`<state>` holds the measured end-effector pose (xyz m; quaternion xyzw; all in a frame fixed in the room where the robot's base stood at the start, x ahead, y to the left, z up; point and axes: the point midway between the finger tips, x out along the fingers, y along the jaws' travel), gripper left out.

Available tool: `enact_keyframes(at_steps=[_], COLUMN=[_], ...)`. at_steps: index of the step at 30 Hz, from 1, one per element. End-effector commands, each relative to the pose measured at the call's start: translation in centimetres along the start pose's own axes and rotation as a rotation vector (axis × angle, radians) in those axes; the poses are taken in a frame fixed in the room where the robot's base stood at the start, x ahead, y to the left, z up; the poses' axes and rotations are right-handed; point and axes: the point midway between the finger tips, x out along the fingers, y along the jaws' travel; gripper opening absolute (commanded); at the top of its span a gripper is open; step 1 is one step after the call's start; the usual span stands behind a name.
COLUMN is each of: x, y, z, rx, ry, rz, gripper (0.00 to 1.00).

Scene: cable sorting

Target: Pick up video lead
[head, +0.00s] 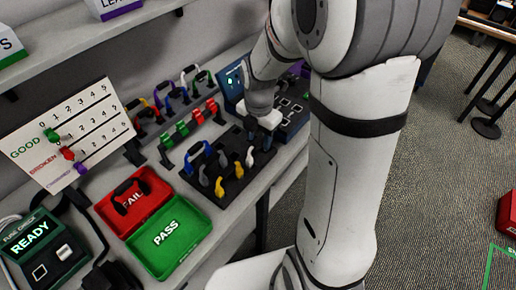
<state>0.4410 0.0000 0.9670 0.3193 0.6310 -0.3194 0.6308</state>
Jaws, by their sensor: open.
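My gripper (264,122) hangs over the far part of a black rack tray (226,197) on the bench, with my arm coming down from the upper right. It is open, small in view and partly hidden by my own arm. I cannot tell which one is the video lead.
A red FAIL tray (152,194) with a black lead in it and a green PASS tray (188,213) lie left of the rack tray. A fuse checker (42,250) reads READY. A blue device (233,82) and a button panel (291,112) stand beyond my gripper.

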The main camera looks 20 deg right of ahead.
Motion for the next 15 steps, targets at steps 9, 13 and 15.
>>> enact_keyframes(at_steps=[9,13,15], x=[4.0,4.2,4.2], y=[0.2,0.2,0.2], z=[0.0,0.0,0.0], rx=[0.002,0.003,0.003], ry=[0.001,0.0,0.0], rz=[-0.001,0.0,0.001], gripper=[0.42,0.42,0.42])
